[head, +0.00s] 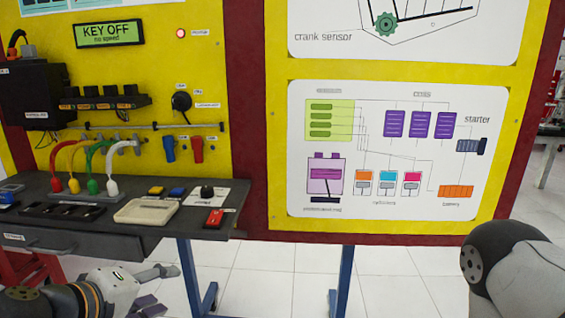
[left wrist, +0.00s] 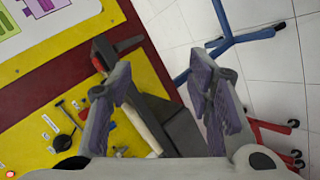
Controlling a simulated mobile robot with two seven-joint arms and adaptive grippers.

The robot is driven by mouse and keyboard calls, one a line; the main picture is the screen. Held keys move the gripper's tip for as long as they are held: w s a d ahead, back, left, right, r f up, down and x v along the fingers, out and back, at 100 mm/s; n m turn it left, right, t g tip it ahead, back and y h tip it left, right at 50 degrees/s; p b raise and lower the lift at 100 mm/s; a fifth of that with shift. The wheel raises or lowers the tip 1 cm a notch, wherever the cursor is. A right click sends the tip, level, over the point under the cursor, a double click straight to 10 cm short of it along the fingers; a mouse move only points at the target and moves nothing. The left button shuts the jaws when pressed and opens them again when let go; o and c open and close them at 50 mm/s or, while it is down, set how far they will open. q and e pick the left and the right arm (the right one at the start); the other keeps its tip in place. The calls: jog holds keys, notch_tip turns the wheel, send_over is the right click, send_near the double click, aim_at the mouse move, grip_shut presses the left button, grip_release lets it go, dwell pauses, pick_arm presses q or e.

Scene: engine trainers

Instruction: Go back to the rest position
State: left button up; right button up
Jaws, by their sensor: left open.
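My left gripper (head: 158,287) is at the bottom left of the head view, below the front edge of the dark shelf (head: 130,232). Its fingers are apart with nothing between them. In the left wrist view the two purple-padded fingers of my left gripper (left wrist: 170,88) stand wide apart. The shelf shows behind and between them, apart from the fingers as far as I can tell. My right arm shows as a grey rounded link at the right edge of the head view; its gripper is out of the picture.
The yellow trainer board (head: 250,85) stands ahead, with colored cables (head: 95,165) and a control box (head: 147,211) at the shelf. Blue stand legs (head: 346,280) reach the white tiled floor (head: 275,285). A red frame (head: 35,268) is at the lower left. Floor between the legs is clear.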

pick_arm(q)
jog(key=s+d+f+m+g, duration=0.2)
jog(key=s+f+m+g, duration=0.25)
jog(key=s+f, duration=0.8)
jog(key=s+a+f+m+g+y, duration=0.1)
jog(key=s+f+m+g, duration=0.1)
jog(key=s+f, duration=0.4)
jog(key=s+a+f+m+g+y, duration=0.2)
jog(key=s+f+g, duration=0.3)
jog(key=s, duration=1)
jog(key=shift+s+a+f+m, duration=0.2)
jog(key=shift+a+f+m, duration=0.05)
jog(key=shift+f+m, duration=0.65)
